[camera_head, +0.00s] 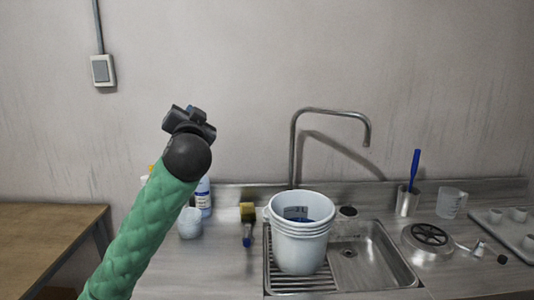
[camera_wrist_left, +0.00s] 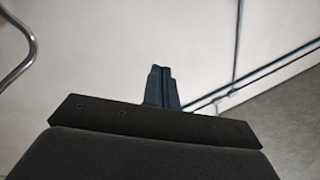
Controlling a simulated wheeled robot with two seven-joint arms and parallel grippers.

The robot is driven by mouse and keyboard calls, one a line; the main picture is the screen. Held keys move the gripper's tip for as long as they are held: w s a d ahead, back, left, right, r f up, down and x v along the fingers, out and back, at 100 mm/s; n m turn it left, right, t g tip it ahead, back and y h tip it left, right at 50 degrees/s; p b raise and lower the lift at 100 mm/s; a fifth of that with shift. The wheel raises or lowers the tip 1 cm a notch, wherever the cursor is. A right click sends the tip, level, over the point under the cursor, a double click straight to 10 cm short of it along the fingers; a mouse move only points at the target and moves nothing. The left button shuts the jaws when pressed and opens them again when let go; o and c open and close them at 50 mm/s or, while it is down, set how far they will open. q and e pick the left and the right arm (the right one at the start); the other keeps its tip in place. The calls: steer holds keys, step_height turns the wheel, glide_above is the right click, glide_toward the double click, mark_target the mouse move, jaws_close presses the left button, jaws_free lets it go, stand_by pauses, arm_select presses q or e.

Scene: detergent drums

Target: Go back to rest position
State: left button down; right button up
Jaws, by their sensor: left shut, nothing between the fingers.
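My left arm comes in from the lower left of the head view in a green padded sleeve. My left gripper (camera_head: 188,118) is at its top end, raised above the counter in front of the grey wall. In the left wrist view the two dark fingers (camera_wrist_left: 161,88) are together with nothing between them. Beyond them are the pale wall and part of the metal tap (camera_wrist_left: 20,45) at the left edge. My right gripper is not in view.
A stack of white buckets (camera_head: 300,245) stands on the sink's ribbed drainer (camera_head: 283,284). The curved tap (camera_head: 294,150) rises behind. A wooden table (camera_head: 45,235) is at left.

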arm_select(q)
steer(key=s+d+f+g+h, duration=0.1)
steer(key=s+f+g+h, duration=0.3)
steer(key=f, duration=0.9)
steer(key=s+d+f+g+y, duration=0.1)
steer(key=s+f+g, duration=0.3)
steer(key=f, duration=0.9)
steer(key=s+d+f+g+h, duration=0.15)
steer(key=s+f, duration=0.45)
steer(key=f, duration=0.7)
steer(key=s+f+n+g+h, duration=0.1)
steer(key=s+f+g, duration=0.8)
steer(key=s+f, duration=1.9)
steer(key=s+n, duration=0.1)
steer(key=s, duration=0.3)
steer(key=shift+s+f+n, duration=0.2)
steer(key=shift+f+n, duration=0.1)
steer(key=shift+f, duration=0.1)
